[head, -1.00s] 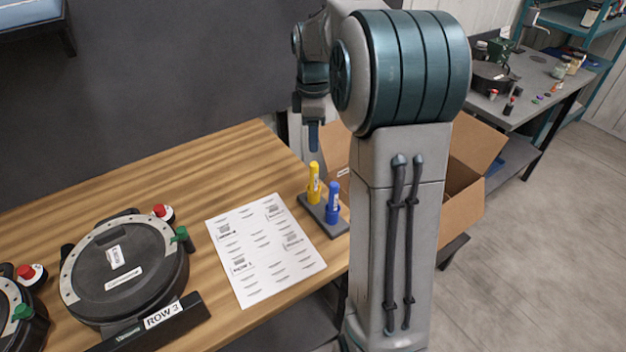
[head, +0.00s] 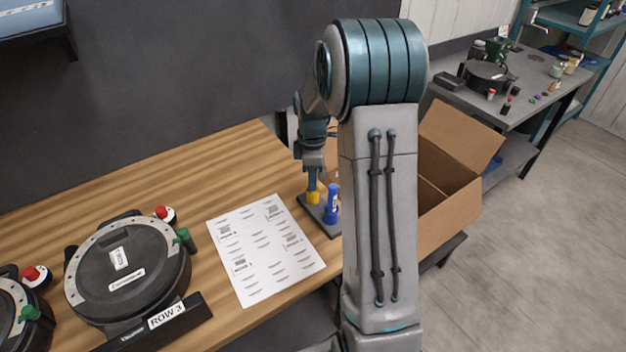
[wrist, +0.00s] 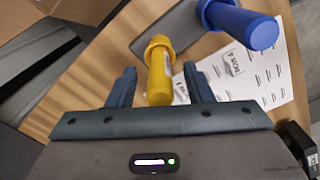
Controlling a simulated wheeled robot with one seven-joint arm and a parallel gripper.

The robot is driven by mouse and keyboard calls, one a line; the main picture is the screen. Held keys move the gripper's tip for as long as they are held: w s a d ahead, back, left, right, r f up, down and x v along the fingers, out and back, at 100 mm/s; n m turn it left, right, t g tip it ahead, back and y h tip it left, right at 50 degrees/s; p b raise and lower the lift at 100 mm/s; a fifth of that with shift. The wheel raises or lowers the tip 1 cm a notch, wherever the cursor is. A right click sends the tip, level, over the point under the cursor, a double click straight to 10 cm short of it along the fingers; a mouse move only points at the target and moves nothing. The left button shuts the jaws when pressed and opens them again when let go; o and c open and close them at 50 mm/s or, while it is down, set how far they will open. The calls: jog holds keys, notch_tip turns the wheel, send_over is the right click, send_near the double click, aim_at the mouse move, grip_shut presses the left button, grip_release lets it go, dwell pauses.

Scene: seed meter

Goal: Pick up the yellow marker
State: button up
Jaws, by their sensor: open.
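The yellow marker (head: 312,196) stands upright in a small grey holder (head: 319,222) at the right end of the wooden table. In the wrist view the yellow marker (wrist: 160,72) lies between the two open fingers of my gripper (wrist: 160,88), with a gap on each side. In the head view my gripper (head: 313,178) is over the marker and hides its upper part. A blue marker (head: 332,202) stands beside it in the same holder, and it shows in the wrist view (wrist: 240,25) to the right.
A printed sheet (head: 265,248) lies left of the holder. A round black seed meter (head: 128,270) with a ROW 3 label stands further left. An open cardboard box (head: 450,195) is right of my arm. Bare table lies behind the sheet.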

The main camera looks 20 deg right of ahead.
grip_shut()
jog(key=shift+r, duration=0.15)
